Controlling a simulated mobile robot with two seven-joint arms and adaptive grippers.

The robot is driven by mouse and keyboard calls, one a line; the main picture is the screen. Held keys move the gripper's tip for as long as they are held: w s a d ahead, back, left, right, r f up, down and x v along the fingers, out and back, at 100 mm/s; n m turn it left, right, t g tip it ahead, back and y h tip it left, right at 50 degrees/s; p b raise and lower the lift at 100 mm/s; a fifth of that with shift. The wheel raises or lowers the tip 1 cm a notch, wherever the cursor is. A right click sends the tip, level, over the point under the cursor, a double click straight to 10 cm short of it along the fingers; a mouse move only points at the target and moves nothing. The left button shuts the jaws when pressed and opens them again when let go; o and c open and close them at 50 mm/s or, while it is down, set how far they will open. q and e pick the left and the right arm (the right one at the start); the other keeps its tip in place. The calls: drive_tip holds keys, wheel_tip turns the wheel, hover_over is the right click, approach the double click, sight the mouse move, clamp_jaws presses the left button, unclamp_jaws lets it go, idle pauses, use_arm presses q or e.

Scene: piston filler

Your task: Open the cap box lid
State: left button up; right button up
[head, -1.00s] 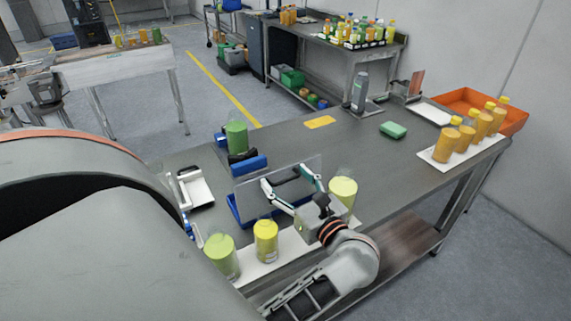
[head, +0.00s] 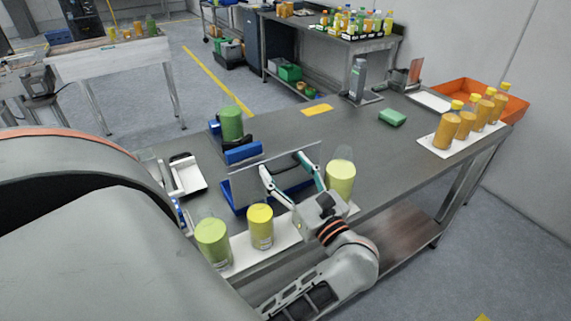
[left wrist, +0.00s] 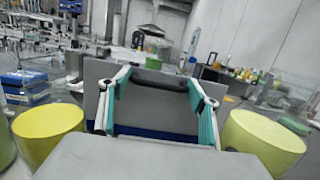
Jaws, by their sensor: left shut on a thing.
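The cap box is a blue box (head: 232,205) on the metal table in the head view, mostly hidden behind its lid and my gripper. Its lid (head: 243,187) is a thin grey panel standing steeply up from the box. It also shows as a grey panel (left wrist: 155,103) in the left wrist view, with a blue strip under it. My left gripper (head: 284,166) is shut on the lid's dark bar handle (left wrist: 155,66), which lies between its teal fingertips. My right gripper is not in view.
Green jar (head: 213,243), yellow jar (head: 260,228) and yellow-green jar (head: 340,180) stand close around the gripper, at the table's front. A green jar (head: 231,122) and blue block (head: 243,152) stand behind the lid. The table's middle right is fairly clear.

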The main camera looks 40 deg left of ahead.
use_arm(q)
drive_tip(key=shift+s+d+f+y+b, duration=0.1)
drive_tip(key=shift+d+f+y+b, duration=0.35)
drive_tip(key=shift+b, duration=0.35)
drive_tip(key=shift+d+r+y, duration=0.15)
drive_tip(key=shift+r+y, duration=0.1)
drive_tip(key=shift+r, duration=0.1)
drive_tip(key=o, duration=1.2)
drive_tip(key=shift+o, duration=0.3)
drive_tip(key=shift+f, duration=0.1)
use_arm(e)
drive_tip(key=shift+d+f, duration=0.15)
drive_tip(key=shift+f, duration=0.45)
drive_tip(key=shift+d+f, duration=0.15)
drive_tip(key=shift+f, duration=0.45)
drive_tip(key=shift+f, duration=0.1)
use_arm(q)
wheel_tip(320, 180, up, 10)
